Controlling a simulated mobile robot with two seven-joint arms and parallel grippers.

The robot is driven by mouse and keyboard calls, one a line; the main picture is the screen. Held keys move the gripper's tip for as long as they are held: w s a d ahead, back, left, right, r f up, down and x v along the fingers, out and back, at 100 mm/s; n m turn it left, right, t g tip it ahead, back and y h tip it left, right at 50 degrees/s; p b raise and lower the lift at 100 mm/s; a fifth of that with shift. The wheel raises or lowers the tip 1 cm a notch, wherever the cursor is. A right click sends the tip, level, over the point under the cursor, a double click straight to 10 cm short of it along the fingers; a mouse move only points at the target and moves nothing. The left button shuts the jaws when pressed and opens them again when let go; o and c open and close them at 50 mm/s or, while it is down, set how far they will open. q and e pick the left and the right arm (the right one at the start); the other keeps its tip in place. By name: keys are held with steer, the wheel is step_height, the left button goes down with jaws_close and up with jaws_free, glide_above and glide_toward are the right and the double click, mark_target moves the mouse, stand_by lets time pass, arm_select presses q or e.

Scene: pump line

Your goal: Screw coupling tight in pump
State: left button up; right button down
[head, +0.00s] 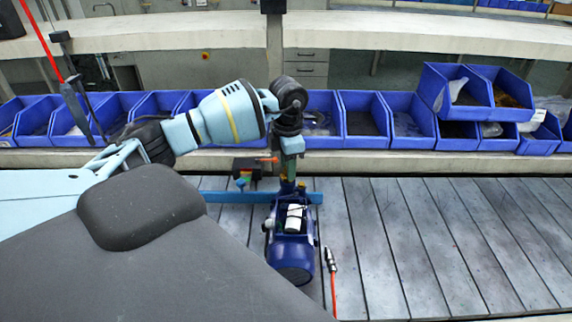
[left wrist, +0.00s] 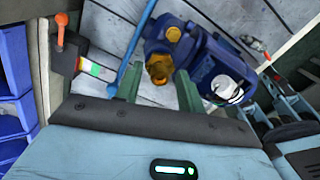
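The pump (head: 289,250) is a dark blue unit with a white box on top, lying on the slatted surface at the middle. It also shows in the left wrist view (left wrist: 215,68). A brass-coloured fitting, seemingly the coupling (left wrist: 159,69), is at the pump's near end in that view. My left gripper (head: 289,178) points down at the pump's far end. In the left wrist view its two green fingers (left wrist: 159,95) are apart, with the fitting between and beyond them and gaps on both sides. How deep the coupling sits in the pump cannot be told. My right gripper is not in view.
A red hose with a metal connector (head: 330,262) lies right of the pump. A blue bar (head: 228,197) and a dark box with an orange lever (head: 248,168) are at left. Blue bins (head: 364,130) line the back. The slatted surface (head: 450,240) is clear at right.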

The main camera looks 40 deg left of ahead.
arm_select(q)
steer(key=shift+f, duration=0.1)
steer(key=shift+n, duration=1.8)
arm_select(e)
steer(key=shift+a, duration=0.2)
arm_select(q)
jaws_close()
steer(key=shift+f+m, duration=0.1)
steer(key=shift+m, duration=0.8)
steer(key=shift+m+b, duration=0.35)
steer(key=shift+m, duration=0.45)
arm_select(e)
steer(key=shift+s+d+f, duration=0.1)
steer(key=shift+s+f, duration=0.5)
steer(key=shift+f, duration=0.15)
